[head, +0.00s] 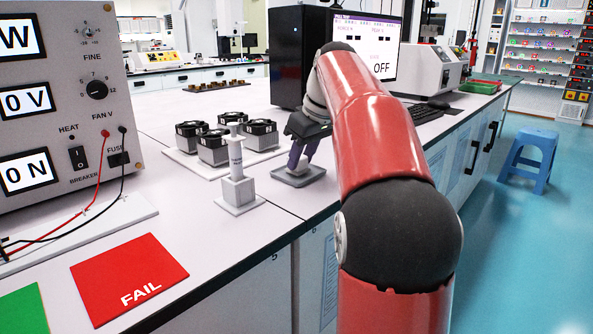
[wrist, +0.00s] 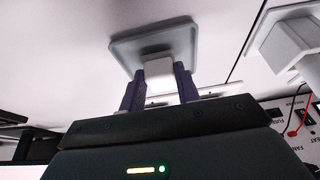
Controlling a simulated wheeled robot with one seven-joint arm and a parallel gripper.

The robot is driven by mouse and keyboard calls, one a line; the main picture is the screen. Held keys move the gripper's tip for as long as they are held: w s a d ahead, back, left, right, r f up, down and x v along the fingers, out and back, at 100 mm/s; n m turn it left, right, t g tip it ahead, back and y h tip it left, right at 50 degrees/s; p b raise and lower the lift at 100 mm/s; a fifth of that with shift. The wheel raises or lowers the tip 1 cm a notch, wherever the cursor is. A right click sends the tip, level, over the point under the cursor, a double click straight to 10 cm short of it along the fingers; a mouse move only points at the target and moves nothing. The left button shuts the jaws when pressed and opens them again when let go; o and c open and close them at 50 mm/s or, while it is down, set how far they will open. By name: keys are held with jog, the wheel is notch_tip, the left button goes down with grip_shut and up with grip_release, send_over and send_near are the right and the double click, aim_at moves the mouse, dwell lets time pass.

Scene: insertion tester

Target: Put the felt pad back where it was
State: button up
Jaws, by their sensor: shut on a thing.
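My gripper (head: 300,158) points down at the table, right of the white post on its block. In the wrist view its two purple fingers (wrist: 159,88) are shut on a small white block (wrist: 157,68). The block stands against the middle of a grey square plate (wrist: 153,40). The plate also shows under the fingers in the head view (head: 298,178), flat at the table top or very close to it. No other piece looks like a felt pad; I cannot tell whether the pad is the plate, the block or both.
A white post on a square block (head: 238,192) stands just left of my gripper. Behind it, several black-topped fan units (head: 212,148) sit on a white board. A red FAIL mat (head: 128,275) and a meter box (head: 70,100) are at left. The table's front edge is close.

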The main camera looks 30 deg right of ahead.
jog(key=shift+f, duration=0.15)
jog(key=o, duration=0.9)
jog(key=shift+f, duration=0.1)
jog(key=shift+o, duration=0.2)
jog(key=p+v, duration=0.4)
jog(key=v, duration=0.8)
